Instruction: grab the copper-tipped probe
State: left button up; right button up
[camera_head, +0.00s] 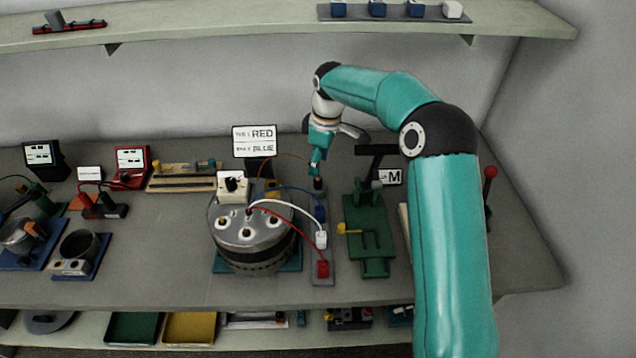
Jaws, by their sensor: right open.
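My right arm reaches in from the right, and its gripper (315,168) points down at the back end of a narrow grey strip. The jaws are open, above or beside a small dark block (319,186); I cannot tell whether they touch it. A white block (321,239) and a red block (323,269) stand further forward on the strip, with wires running to a round metal drum (247,232). No copper tip is clear at this size, so I cannot tell which item is the copper-tipped probe. My left gripper is out of view.
A green clamp-like fixture (367,222) stands right of the strip, partly near my arm. A wooden rack (182,184) and several devices fill the left side. The bench's front edge (150,293) is clear.

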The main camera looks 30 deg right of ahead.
aim_at(318, 179)
notch_tip(318, 179, down, 2)
jog(key=shift+f, duration=0.25)
jog(key=f, duration=0.1)
jog(key=f+p, duration=0.1)
jog(key=f, duration=0.2)
jog(key=shift+w+d+f+p, duration=0.2)
jog(key=shift+w+f+p, duration=0.1)
jog(key=shift+f, duration=0.35)
jog(key=shift+c, duration=0.4)
grip_shut()
